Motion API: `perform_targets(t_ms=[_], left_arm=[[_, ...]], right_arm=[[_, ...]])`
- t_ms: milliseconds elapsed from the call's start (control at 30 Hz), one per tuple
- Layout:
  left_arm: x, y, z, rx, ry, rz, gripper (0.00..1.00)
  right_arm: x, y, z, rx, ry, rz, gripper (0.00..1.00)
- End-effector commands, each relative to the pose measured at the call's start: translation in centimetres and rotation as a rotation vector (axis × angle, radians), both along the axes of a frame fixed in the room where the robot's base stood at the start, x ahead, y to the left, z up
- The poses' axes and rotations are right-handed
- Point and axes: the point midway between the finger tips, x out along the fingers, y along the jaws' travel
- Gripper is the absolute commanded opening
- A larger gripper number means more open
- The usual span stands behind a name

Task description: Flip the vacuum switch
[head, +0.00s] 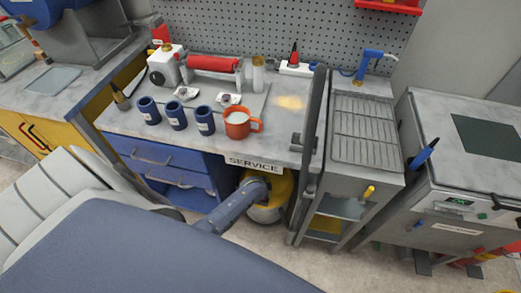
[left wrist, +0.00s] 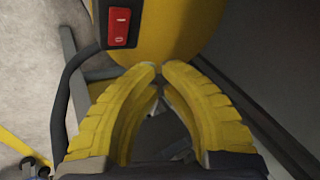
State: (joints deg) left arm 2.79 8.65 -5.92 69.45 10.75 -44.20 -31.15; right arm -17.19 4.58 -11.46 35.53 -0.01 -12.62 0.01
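The vacuum (head: 284,190) is a yellow drum under the bench, partly hidden by my left arm in the head view. In the left wrist view, its yellow body (left wrist: 175,25) fills the top middle. The vacuum switch (left wrist: 119,27) is a red rocker in a dark housing with a white mark near its lower end. My left gripper (left wrist: 160,67) has yellow ribbed fingers with tips together, holding nothing visible. The tips are below and right of the switch, close to the drum; contact cannot be told. My right gripper is not in view.
The bench edge with the SERVICE sign (head: 254,163) overhangs the vacuum. Blue drawers (head: 158,160) stand left of it, and a rack cart (head: 366,135) stands right. An orange mug (head: 237,124) and blue cups (head: 177,117) are on the bench. A dark hose (left wrist: 60,110) runs left of my fingers.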

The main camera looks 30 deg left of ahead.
Motion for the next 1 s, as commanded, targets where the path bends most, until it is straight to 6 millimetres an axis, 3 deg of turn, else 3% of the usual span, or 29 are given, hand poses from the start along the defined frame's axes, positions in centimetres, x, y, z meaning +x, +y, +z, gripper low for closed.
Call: perform_targets(t_ms=[433, 1000], left_arm=[[-0.2, 0.6, -4.4, 0.0, 0.001, 0.0, 0.0], [-0.3, 0.8, -5.3, -0.001, 0.0, 0.001, 0.0]], right_arm=[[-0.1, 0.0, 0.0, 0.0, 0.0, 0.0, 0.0], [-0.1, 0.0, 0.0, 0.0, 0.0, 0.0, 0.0]])
